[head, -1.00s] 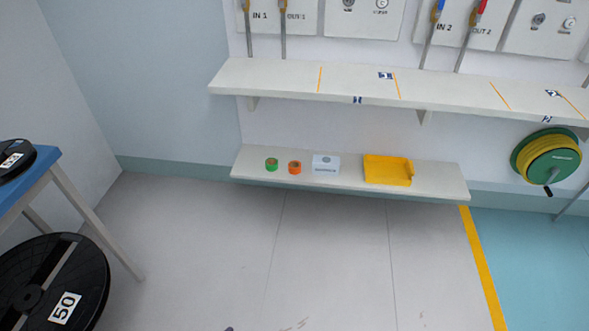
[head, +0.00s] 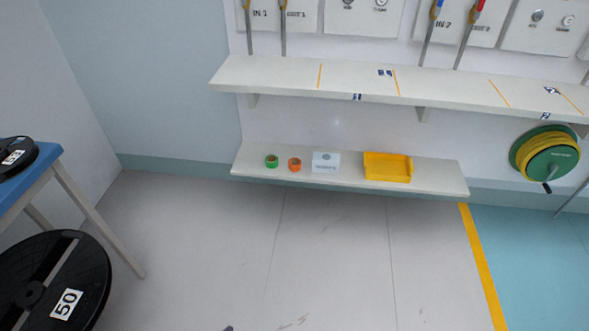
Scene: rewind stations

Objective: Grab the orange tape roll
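The orange tape roll (head: 295,165) lies on the lower wall shelf (head: 437,182), toward its left part. A green tape roll (head: 271,161) lies just left of it, with a small gap between them. A small white box (head: 326,162) stands just right of it. Neither of my grippers can be made out in the head view. A small dark shape shows at the bottom edge, too little to identify.
A yellow tray (head: 388,168) sits further right on the lower shelf. An upper shelf (head: 450,90) overhangs it. A blue table (head: 30,175) and a large black reel (head: 85,275) stand at the left. A green-yellow hose reel (head: 548,157) hangs right. Floor before the shelf is clear.

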